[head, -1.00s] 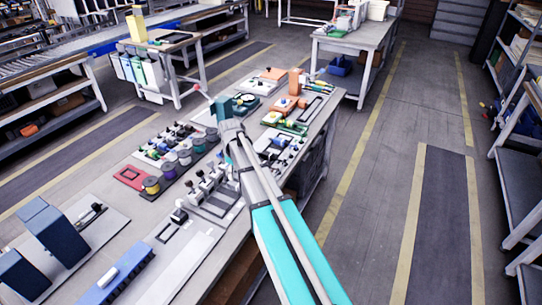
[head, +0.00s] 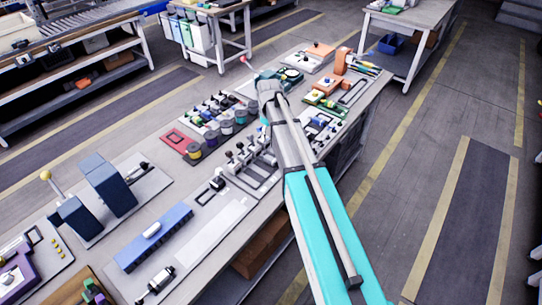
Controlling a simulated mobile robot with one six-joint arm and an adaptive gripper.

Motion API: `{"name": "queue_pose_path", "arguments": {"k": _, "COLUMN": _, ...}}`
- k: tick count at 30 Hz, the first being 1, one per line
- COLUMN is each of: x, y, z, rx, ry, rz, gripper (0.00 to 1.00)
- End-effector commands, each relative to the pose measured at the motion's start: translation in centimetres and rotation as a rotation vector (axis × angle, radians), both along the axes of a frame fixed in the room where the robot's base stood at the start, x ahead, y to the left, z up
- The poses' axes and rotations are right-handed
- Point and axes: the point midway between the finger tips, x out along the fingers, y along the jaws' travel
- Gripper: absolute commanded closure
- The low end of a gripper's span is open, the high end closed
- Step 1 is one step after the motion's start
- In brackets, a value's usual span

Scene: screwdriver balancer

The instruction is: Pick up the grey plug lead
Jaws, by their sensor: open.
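My arm reaches from the lower right over the bench (head: 215,232), and my gripper (head: 267,82) is at its far end, above the back part of the bench. It is open; the fingers are small and largely hidden by the wrist, and I make out nothing held. A small grey-white cylindrical piece with dark ends (head: 160,279) lies at the bench's near edge, far from my gripper. It may be the grey plug lead, but I cannot tell for sure. No other grey plug lead is clearly visible, and my arm hides part of the bench.
A blue rail block (head: 153,238), dark blue upright blocks (head: 108,184), spools (head: 211,137) and a red frame (head: 178,139) crowd the bench. Orange and green fixtures (head: 325,90) stand at the far end. The floor right of the bench is clear.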

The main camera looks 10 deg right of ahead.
Motion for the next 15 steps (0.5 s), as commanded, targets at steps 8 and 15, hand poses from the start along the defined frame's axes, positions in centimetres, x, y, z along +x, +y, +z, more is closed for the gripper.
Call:
{"name": "queue_pose_path", "arguments": {"k": 8, "x": 0.04, "y": 0.05, "z": 0.17, "rx": 0.0, "ry": 0.0, "rz": 0.0, "gripper": 0.26}}
{"name": "queue_pose_path", "arguments": {"k": 15, "x": 0.03, "y": 0.04, "z": -0.12, "rx": 0.0, "ry": 0.0, "rz": 0.0, "gripper": 0.26}}
